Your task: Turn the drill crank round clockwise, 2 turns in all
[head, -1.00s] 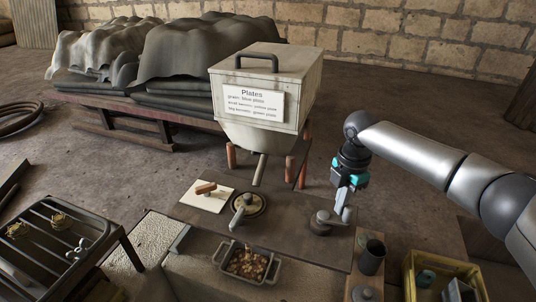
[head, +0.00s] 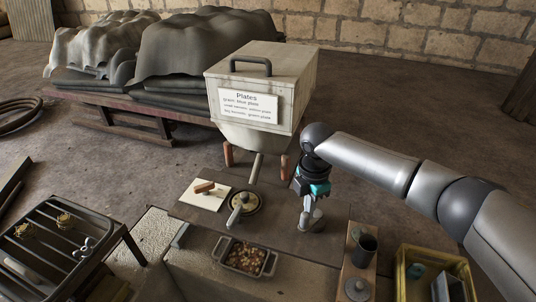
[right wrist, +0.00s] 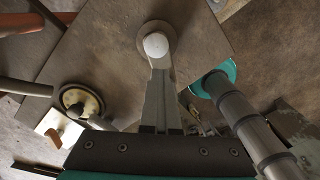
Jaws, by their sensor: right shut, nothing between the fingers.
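A small crank with a round grey base and a knob (head: 317,214) stands on the right part of the brown bench top; I take it to be the drill crank. My right gripper (head: 305,222) points down at it from above, shut and empty, and hides part of it. In the right wrist view the shut fingers (right wrist: 159,75) reach up the picture to a pale round knob (right wrist: 155,45) over a brownish disc. I cannot tell whether they touch it. My left gripper is not in view.
A round plate with a handle (head: 245,203) lies left of the crank, below a hopper (head: 300,82) with a "Plates" card. A pan of bits (head: 245,257) is in front. A dark cup (head: 364,247) and a yellow crate (head: 405,262) stand at the right.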

